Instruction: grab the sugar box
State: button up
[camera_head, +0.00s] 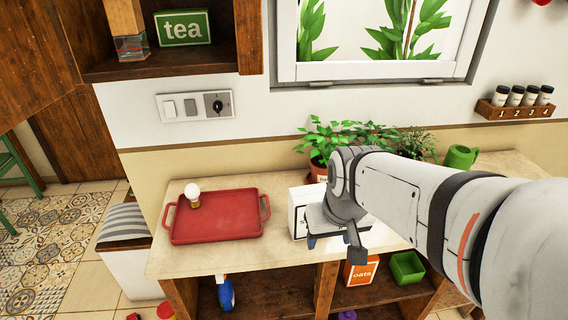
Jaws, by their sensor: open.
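A white box (297,208), probably the sugar box, stands on the countertop right of the red tray. Its label is mostly hidden behind my gripper and wrist. My gripper (335,243) is at the end of my arm, which reaches in from the right. The gripper is open, with its fingers pointing down in front of the white box near the counter's front edge. I cannot tell whether the fingers touch the box.
A red tray (218,232) with a light bulb (192,195) lies left on the countertop (170,265). A potted plant (318,170) stands behind the white box. An orange oats box (360,272) and green bin (407,267) sit on the shelf below. A green tea box (182,27) is upper left.

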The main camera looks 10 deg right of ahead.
aim_at(311, 193)
jog(key=o, duration=0.7)
jog(key=shift+n+t, duration=0.4)
jog(key=shift+t, duration=0.3)
jog(key=w, duration=0.4)
jog(key=w+p, duration=0.1)
jog(key=w, duration=0.4)
jog(key=w+r+p, duration=0.1)
jog(key=w, duration=0.4)
jog(key=shift+d, duration=0.3)
jog(key=shift+o, duration=1)
jog(key=shift+w+a+p+x, duration=0.1)
jog(key=shift+w+p+x, duration=0.1)
jog(key=shift+x, duration=1.85)
jog(key=shift+w+a+p+x, duration=0.15)
jog(key=shift+w+x, duration=0.05)
jog(key=shift+x, duration=1.8)
